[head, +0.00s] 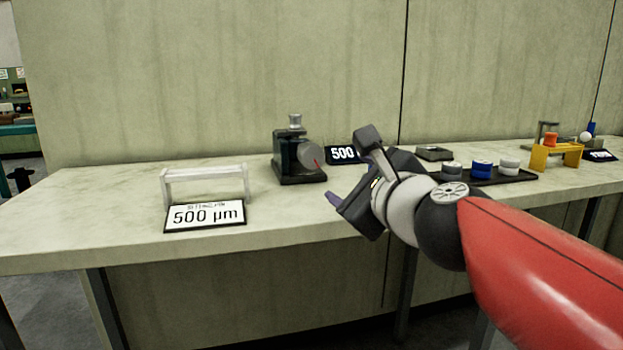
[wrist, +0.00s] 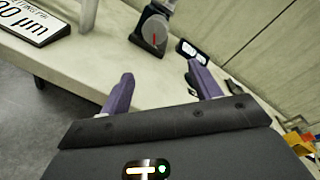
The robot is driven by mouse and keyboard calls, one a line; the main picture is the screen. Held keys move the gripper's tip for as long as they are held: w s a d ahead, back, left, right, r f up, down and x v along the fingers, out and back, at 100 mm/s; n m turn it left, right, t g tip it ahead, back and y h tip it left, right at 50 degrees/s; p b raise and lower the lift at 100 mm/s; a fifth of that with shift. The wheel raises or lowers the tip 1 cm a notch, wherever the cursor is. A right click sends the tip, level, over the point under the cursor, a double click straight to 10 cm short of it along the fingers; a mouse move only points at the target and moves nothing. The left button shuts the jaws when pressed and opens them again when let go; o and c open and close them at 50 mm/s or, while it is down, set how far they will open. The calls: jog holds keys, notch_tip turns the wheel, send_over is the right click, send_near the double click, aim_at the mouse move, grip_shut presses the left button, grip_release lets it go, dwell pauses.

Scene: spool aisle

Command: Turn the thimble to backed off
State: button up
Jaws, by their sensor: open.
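The thimble (head: 309,152) is a grey round dial with a red line, on the right face of a dark block-shaped instrument (head: 288,160) with a small silver knob on top. My gripper (head: 350,186) is at the bench's front edge, right of and nearer than the instrument. In the wrist view my gripper (wrist: 160,73) has its two purple fingers spread apart with nothing between them. It is not touching the thimble.
A sign reading 500 µm (head: 205,216) stands before a white frame (head: 205,182), left of the instrument. A dark display (head: 343,154) showing 500 is behind my gripper. A black tray (head: 510,178) with round pieces and a yellow stand (head: 555,155) are right. The bench (head: 90,205) is clear at left.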

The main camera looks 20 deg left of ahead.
aim_at(314, 157)
jog(key=w+a+m+b, duration=0.1)
jog(key=a+m, duration=0.1)
jog(key=m, duration=0.1)
jog(key=w+a+m+t, duration=0.1)
jog(key=m, duration=0.3)
jog(key=w+a+m+b, duration=0.1)
jog(key=a+m, duration=0.1)
jog(key=m, duration=0.1)
jog(key=shift+w+a+r+m+t+b, duration=0.15)
jog(key=shift+a+r+m+t+b, duration=0.1)
jog(key=shift+a+m+t+b, duration=0.1)
jog(key=shift+w+a+h, duration=0.2)
jog(key=shift+w+h, duration=0.05)
jog(key=shift+h, duration=0.05)
jog(key=x, duration=0.7)
jog(key=shift+r, duration=0.15)
jog(key=c, duration=1)
